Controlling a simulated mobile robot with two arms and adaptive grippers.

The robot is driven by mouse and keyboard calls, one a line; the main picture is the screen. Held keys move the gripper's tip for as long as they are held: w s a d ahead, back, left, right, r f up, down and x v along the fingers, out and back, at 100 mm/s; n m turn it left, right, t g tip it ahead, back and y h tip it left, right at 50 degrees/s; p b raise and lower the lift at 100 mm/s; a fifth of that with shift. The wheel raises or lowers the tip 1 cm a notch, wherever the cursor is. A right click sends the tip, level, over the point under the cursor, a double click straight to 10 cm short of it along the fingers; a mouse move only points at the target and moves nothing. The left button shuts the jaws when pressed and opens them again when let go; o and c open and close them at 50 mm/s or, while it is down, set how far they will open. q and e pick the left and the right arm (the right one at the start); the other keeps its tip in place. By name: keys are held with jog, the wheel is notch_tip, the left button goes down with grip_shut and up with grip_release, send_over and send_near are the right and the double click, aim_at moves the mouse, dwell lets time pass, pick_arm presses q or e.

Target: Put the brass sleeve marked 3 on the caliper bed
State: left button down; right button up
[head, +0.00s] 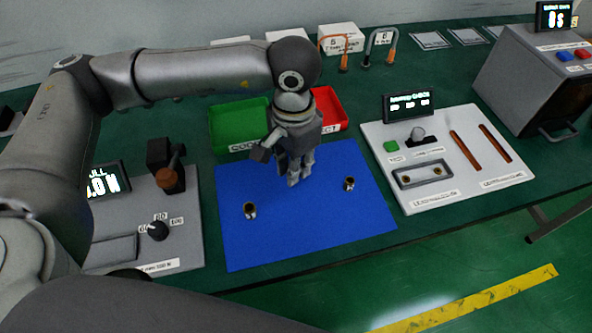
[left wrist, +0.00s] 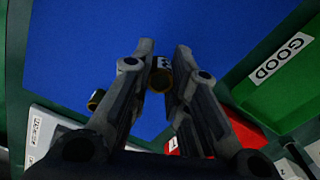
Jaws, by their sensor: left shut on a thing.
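My left gripper (head: 294,180) points down over the blue mat. In the left wrist view its fingers (left wrist: 160,82) are shut on a small dark and brass sleeve (left wrist: 161,74) with a white label; I cannot read its mark surely. The head view hides this sleeve behind the fingers. Two other sleeves stand on the mat, one left of the gripper (head: 250,210) and one right of it (head: 349,184); their marks are unreadable. No label I can read names the caliper bed; I cannot tell which fixture it is. My right gripper is not in view.
The blue mat (head: 300,235) has free room. Behind it are a green bin (head: 228,128) and a red bin (head: 329,105). A white panel (head: 480,185) with slots is at right, a grey panel (head: 190,240) with a knob at left. A dark box (head: 520,85) stands far right.

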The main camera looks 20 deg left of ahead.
pick_arm(q)
jog(key=f, duration=0.2)
jog(key=f+p, duration=0.1)
jog(key=shift+w+d+f, duration=0.1)
jog(key=shift+w+f, duration=0.05)
jog(key=shift+w, duration=0.15)
jog(key=shift+f, duration=0.3)
jog(key=shift+f+b, duration=0.2)
jog(key=shift+b, duration=0.1)
jog(key=c, duration=1.4)
grip_release()
jog(key=shift+r, duration=0.1)
